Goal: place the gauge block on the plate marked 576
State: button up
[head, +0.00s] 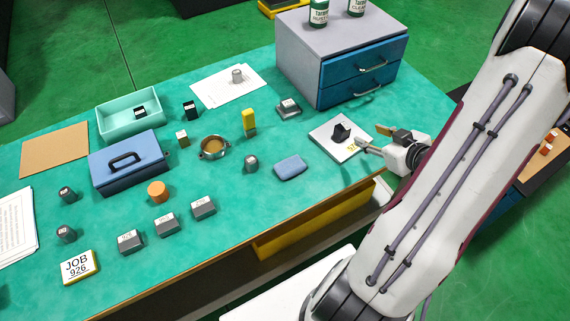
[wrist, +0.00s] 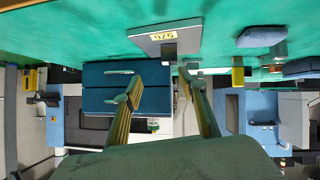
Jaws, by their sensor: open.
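The light grey square plate (head: 325,143) lies on the green table near its right front edge. Its yellow label shows upside down in the wrist view, where the plate (wrist: 145,41) is at the top; the number looks like 576. A small dark block (head: 341,132), which appears to be the gauge block, stands on the plate, and shows in the wrist view (wrist: 168,51) too. My gripper (head: 374,137) is just right of the plate, open and empty. Its fingertips (wrist: 153,86) are apart from the block in the wrist view.
The grey cabinet with blue drawers (head: 340,60) stands behind the plate. A blue pad (head: 290,167) lies to its left. Several labelled grey blocks, a blue box (head: 128,160) and a teal tray (head: 105,124) occupy the left side. The table edge is close to my gripper.

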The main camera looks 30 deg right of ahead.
jog(key=w+a+r+m+g+h, duration=0.1)
jog(key=w+a+r+g+h, duration=0.1)
jog(key=a+r, duration=0.45)
jog(key=w+a+r+g+h, duration=0.2)
jog(key=a+r, duration=0.1)
jog(key=r, duration=0.7)
jog(key=s+a+r+y, duration=0.1)
jog(key=s+a, duration=0.3)
jog(key=a, duration=0.3)
jog(key=s+a+r+g+y, duration=0.1)
jog(key=s+a+r+y, duration=0.1)
jog(key=s+a, duration=0.3)
jog(key=s+a+r+g+y, duration=0.1)
jog(key=s+a, duration=0.4)
jog(key=a, duration=0.6)
jog(key=shift+r+y, duration=0.6)
jog(key=shift+r, duration=0.05)
jog(key=shift+s, duration=0.1)
dwell(0.4)
